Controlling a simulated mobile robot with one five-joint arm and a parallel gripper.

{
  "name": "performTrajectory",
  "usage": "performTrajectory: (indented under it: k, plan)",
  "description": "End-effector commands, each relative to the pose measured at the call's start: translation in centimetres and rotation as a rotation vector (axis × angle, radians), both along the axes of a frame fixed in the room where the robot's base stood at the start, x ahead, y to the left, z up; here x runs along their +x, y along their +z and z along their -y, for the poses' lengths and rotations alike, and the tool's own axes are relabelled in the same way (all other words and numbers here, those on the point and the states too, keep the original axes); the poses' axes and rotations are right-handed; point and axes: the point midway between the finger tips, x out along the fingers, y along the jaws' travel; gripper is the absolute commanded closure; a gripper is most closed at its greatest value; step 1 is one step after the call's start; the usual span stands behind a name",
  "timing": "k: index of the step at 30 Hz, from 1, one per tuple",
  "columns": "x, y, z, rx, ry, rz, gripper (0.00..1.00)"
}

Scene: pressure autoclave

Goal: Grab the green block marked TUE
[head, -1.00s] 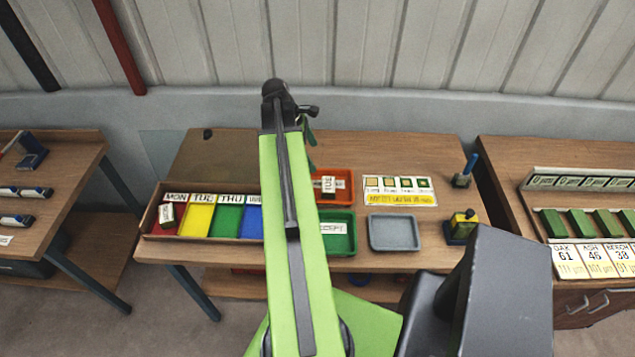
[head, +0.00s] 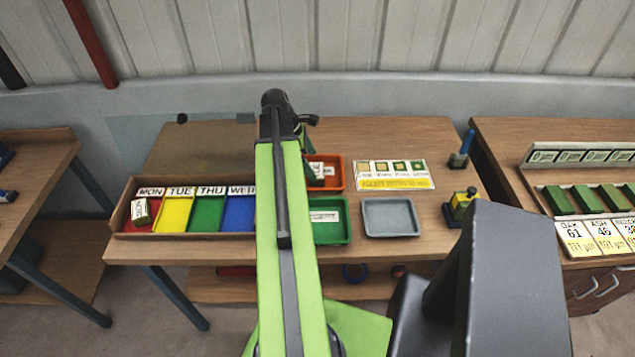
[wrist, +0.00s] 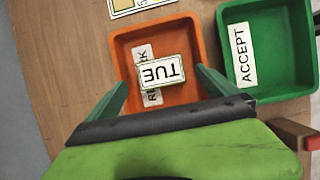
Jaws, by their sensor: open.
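The block marked TUE (wrist: 161,72) lies in the orange tray (wrist: 119,48), on top of a mostly covered label. Its white marked face points up, and a little green shows at its edge. In the head view the block (head: 316,180) is partly hidden in the orange tray (head: 341,172). My gripper (wrist: 163,92) is open, with its green fingers spread to the left and right of the block, and holds nothing. In the head view my arm hides most of the gripper.
A green ACCEPT tray (wrist: 270,22) stands beside the orange one. A sorting box (head: 118,224) with coloured day compartments is at left, one block in the red compartment.

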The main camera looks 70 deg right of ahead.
Motion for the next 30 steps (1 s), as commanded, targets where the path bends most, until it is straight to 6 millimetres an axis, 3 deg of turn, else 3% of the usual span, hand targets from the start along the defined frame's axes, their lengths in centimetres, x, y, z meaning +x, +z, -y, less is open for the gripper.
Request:
performTrajectory:
  k: [5,12,20,30]
  plan:
    - [-0.3,-0.9,0.1,0.0,-0.001,0.0,0.02]
    - [-1.7,-4.7,0.6,0.0,-0.001,0.0,0.02]
    - [-2.0,-4.6,0.7,0.0,-0.001,0.0,0.02]
    - [-2.0,-4.6,0.7,0.0,-0.002,0.0,0.45]
